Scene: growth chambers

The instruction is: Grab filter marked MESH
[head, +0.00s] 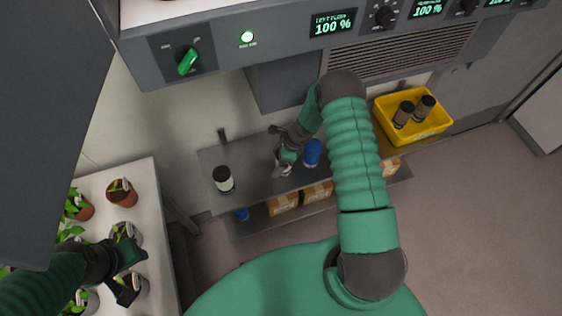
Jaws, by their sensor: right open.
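My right gripper (281,166) is open above the grey shelf (247,160), pointing down. A blue cylinder (313,152) stands on the shelf just right of it. A cylinder with a dark top and a white band (223,179) stands at the shelf's left end, apart from the gripper. Two dark cylinders (403,113) (424,108) stand in a yellow bin (442,125) at the right. I cannot read a MESH marking on any of them. My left gripper (130,274) is at the lower left among potted plants, its fingers apart.
A white bench (150,190) with several potted plants (121,192) is at the left. A grey control panel (285,40) with a green knob (188,62) overhangs the back. Cardboard boxes (283,204) sit on a lower shelf. Open floor (470,230) lies at the right.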

